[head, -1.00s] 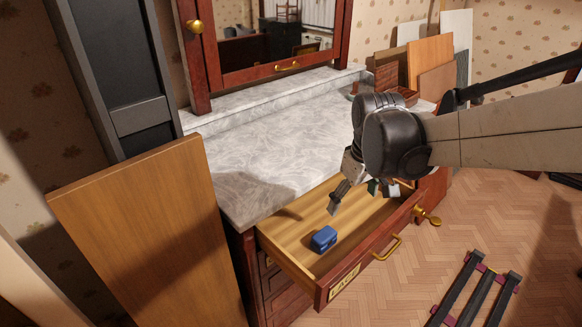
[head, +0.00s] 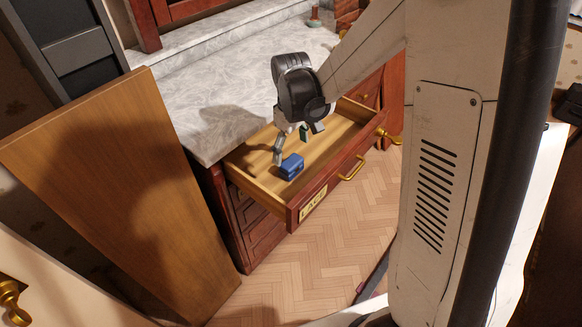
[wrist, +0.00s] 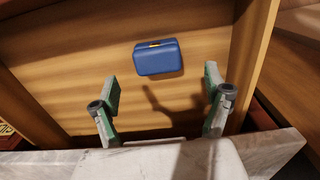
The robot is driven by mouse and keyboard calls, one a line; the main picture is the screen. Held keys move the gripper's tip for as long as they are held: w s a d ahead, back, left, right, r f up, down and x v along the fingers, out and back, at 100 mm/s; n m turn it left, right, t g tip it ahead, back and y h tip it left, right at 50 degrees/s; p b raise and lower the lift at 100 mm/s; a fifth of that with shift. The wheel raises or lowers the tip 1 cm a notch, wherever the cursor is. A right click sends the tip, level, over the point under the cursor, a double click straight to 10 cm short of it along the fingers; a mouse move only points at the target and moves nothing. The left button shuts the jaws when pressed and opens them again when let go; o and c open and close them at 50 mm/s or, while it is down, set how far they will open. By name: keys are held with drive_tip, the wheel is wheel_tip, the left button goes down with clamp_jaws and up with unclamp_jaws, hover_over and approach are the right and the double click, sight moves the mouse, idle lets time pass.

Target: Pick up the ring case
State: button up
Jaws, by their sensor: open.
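The ring case, a small blue box (head: 291,167) with rounded edges, lies in the open wooden drawer (head: 335,130), near its left front end. In the wrist view the blue case (wrist: 159,59) shows a small yellow clasp and lies flat on the drawer floor. My gripper (head: 290,146) is over the drawer, close behind the case. In the wrist view my gripper (wrist: 162,92) has its two green-padded fingers wide apart, with nothing between them. The case lies just beyond the fingertips, between their lines. I cannot tell the exact height of the fingertips above the drawer floor.
The marble counter top (head: 225,85) overhangs the back of the drawer, and its edge (wrist: 285,150) is close under my wrist. The drawer front with a brass handle (head: 352,169) stands on the near side. A large wooden board (head: 110,190) leans at left. The drawer's right part is empty.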

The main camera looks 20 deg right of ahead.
sight(292, 161)
drive_tip(key=shift+w+d+f+b, duration=0.1)
drive_tip(key=shift+f+b, duration=0.15)
drive_tip(key=shift+f, duration=1.45)
drive_tip(key=shift+w+d+f+b, duration=0.1)
drive_tip(key=shift+f+b, duration=0.15)
drive_tip(key=shift+f, duration=1.4)
drive_tip(key=c, duration=1.3)
drive_tip(key=shift+r, duration=0.1)
